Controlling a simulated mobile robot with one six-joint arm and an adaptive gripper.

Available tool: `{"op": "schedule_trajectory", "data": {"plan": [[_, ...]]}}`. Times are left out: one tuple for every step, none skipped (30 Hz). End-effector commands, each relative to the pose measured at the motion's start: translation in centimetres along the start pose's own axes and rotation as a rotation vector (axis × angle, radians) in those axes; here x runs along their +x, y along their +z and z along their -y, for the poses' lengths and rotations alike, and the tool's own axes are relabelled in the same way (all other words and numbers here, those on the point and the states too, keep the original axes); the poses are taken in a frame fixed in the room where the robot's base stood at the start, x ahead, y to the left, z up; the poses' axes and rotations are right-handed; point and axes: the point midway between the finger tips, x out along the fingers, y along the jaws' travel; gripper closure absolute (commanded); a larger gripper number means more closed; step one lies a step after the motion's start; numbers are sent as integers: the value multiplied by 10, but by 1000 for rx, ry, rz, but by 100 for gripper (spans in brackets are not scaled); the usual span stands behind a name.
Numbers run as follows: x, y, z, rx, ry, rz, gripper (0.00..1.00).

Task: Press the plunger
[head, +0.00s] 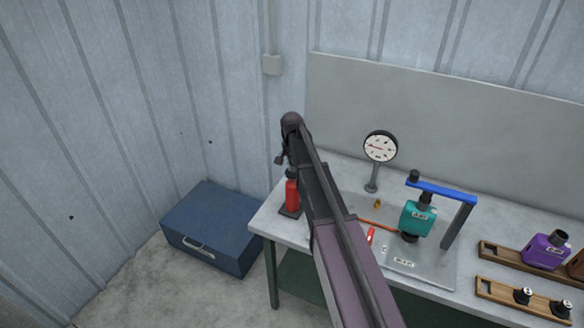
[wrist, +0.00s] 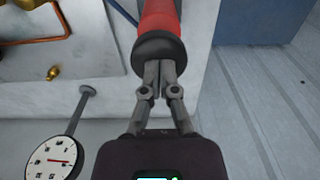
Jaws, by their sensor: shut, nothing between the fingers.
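A red upright cylinder (head: 291,190) with a dark foot stands at the near left corner of the workbench, partly hidden by my arm in the head view. In the wrist view the red cylinder (wrist: 159,16) ends in a wide black round cap (wrist: 160,49), which looks like the plunger top. My gripper (wrist: 158,66) is shut and empty. Its fingertips overlap the near edge of the black cap in the picture; I cannot tell whether they touch it. The gripper is not clear in the head view, where my arm reaches over the bench.
A dial gauge (head: 380,147) stands behind on the workbench (head: 345,172). A teal unit (head: 417,218) sits under a blue bar (head: 441,192). Wooden racks (head: 499,292) and a purple unit (head: 546,250) are at right. A blue chest (head: 212,228) stands on the floor at left.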

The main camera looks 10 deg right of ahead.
Motion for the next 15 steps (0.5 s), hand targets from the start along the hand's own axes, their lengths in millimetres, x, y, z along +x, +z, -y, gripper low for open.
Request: {"op": "schedule_trajectory", "data": {"plan": [[10, 0, 0, 0, 0, 0, 100], [12, 0, 0, 0, 0, 0, 100], [16, 0, 0, 0, 0, 0, 100], [18, 0, 0, 0, 0, 0, 100], [20, 0, 0, 0, 0, 0, 100], [23, 0, 0, 0, 0, 0, 100], [24, 0, 0, 0, 0, 0, 100], [25, 0, 0, 0, 0, 0, 100], [26, 0, 0, 0, 0, 0, 100], [27, 0, 0, 0, 0, 0, 100], [27, 0, 0, 0, 0, 1, 100], [27, 0, 0, 0, 0, 1, 100], [27, 0, 0, 0, 0, 1, 100], [27, 1, 0, 0, 1, 1, 100], [26, 1, 0, 0, 1, 2, 100]]}}
